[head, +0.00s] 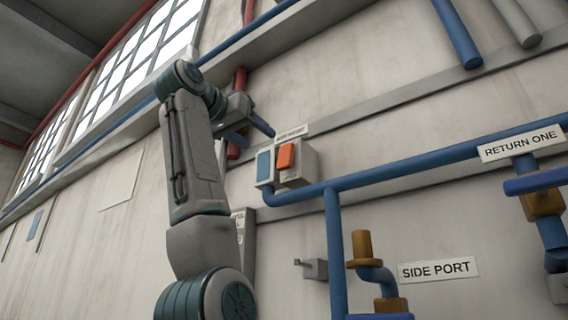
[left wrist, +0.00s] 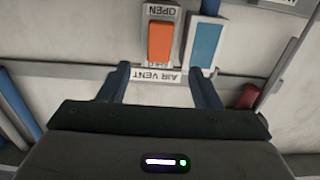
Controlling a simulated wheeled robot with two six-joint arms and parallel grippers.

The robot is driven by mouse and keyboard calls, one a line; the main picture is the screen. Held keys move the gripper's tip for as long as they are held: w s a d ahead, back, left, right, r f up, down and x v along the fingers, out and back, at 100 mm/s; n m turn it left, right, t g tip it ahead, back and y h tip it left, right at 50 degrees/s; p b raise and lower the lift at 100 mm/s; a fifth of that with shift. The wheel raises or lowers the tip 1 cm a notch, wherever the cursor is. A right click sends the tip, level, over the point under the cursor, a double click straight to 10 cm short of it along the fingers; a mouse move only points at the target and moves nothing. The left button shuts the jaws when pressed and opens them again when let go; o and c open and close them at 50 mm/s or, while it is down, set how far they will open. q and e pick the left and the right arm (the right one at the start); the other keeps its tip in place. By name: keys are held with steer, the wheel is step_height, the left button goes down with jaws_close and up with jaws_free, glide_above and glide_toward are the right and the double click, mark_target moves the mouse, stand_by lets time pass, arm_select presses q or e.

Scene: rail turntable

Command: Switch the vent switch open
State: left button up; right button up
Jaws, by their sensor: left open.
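The vent switch is an orange rocker (head: 286,156) on a grey wall box (head: 301,167), under a small label plate (head: 291,132). In the left wrist view the picture is upside down: the orange rocker (left wrist: 160,42) lies between an OPEN marking (left wrist: 162,10) and a partly hidden marking beside the AIR VENT label (left wrist: 155,76). I cannot tell which way the rocker is tipped. My left gripper (head: 250,132) is open and empty, up and left of the box. Its blue fingers also show in the left wrist view (left wrist: 159,70), apart from the rocker. My right gripper is not seen.
A blue panel (head: 264,167) sits beside the rocker. A blue pipe (head: 400,160) runs right from just below the box. A red pipe (head: 239,82) stands behind my gripper. A SIDE PORT sign (head: 438,270) and brown fittings (head: 361,248) are lower right.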

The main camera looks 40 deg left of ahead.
mark_target(284, 156)
arm_select(q)
steer(key=w+p, duration=0.1)
steer(key=w, duration=0.2)
steer(key=w+p, duration=0.2)
steer(key=w, duration=0.2)
steer(key=w+a+p, duration=0.1)
steer(key=w, duration=0.2)
steer(key=shift+w+a, duration=0.1)
steer(key=shift+w, duration=0.1)
steer(key=shift+c, duration=0.2)
